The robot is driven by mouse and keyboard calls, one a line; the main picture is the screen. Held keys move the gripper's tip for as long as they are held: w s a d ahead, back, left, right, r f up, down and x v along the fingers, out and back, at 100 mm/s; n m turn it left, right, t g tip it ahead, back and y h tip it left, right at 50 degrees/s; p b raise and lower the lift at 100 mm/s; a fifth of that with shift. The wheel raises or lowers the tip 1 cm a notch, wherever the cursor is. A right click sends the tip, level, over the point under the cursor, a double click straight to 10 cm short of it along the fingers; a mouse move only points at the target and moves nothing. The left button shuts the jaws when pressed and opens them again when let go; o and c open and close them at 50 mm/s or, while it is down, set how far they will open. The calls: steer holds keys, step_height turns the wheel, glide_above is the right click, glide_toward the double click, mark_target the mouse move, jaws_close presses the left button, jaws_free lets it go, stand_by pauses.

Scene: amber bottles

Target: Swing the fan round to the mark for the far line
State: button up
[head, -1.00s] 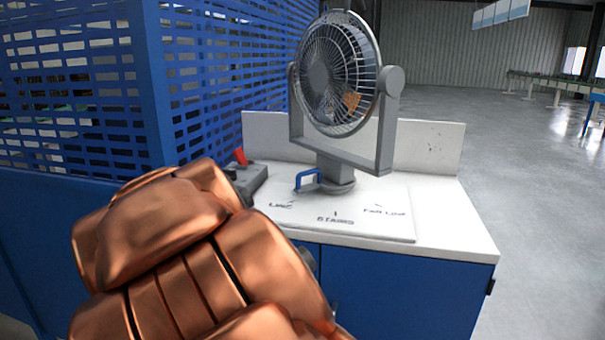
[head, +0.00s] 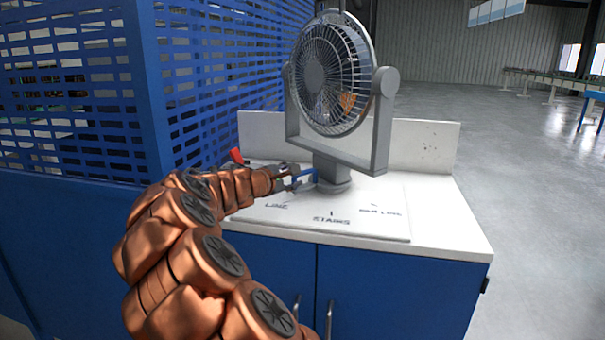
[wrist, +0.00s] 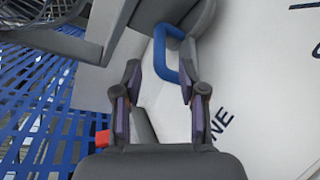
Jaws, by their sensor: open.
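The grey fan (head: 330,80) stands upright in its yoke on a round base on the white counter, its face turned to the left and front. A blue handle (head: 305,175) sticks out left from the base, nearest the LINE mark (head: 276,206). The STAIRS mark (head: 331,220) is at the front middle and the FAR LINE mark (head: 380,211) at the right. My gripper (head: 290,178) is open at the handle. In the wrist view, the blue handle (wrist: 161,48) lies between the spread fingertips of my gripper (wrist: 160,68); whether they touch it I cannot tell.
A blue perforated panel (head: 215,85) stands left of the counter. A grey box with a red part (head: 236,155) sits at the counter's left, close behind my arm. A low white backboard (head: 425,145) runs behind the fan. The counter (head: 440,215) is clear on the right.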

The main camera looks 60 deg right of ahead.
mark_target(303, 174)
steer(key=shift+p+x, duration=0.75)
steer(key=shift+x, duration=2.2)
steer(key=shift+c, duration=0.3)
jaws_close()
steer(key=shift+f, duration=0.1)
